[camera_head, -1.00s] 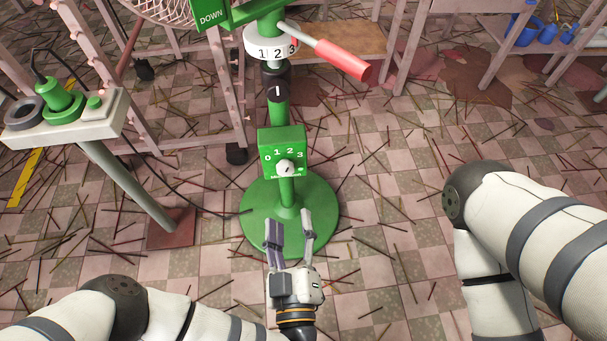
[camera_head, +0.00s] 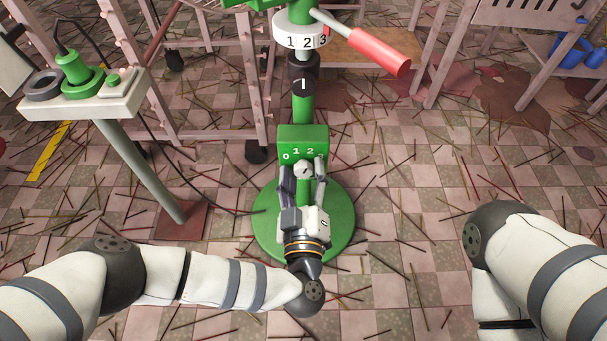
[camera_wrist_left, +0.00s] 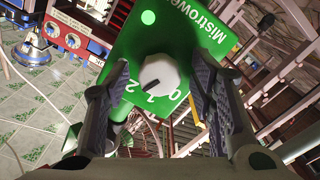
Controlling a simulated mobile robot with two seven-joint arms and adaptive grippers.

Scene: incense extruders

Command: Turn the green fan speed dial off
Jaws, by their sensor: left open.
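The green fan speed box (camera_head: 303,137) stands on a green post above a round green base (camera_head: 337,235). Its white dial (camera_head: 303,170) sits below the printed digits. In the left wrist view, the dial (camera_wrist_left: 160,74) has a dark mark that appears to point toward about the 1. My left gripper (camera_head: 304,173) is open, with one finger on either side of the dial. In the left wrist view its fingers (camera_wrist_left: 161,92) flank the dial, with gaps visible; I see no clear contact. My right gripper is out of view.
Above the box are a white numbered ring (camera_head: 300,42) and a red-handled lever (camera_head: 370,48). A white stand with a green plug (camera_head: 77,75) is at left. My right arm is at lower right. Thin sticks litter the tiled floor.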

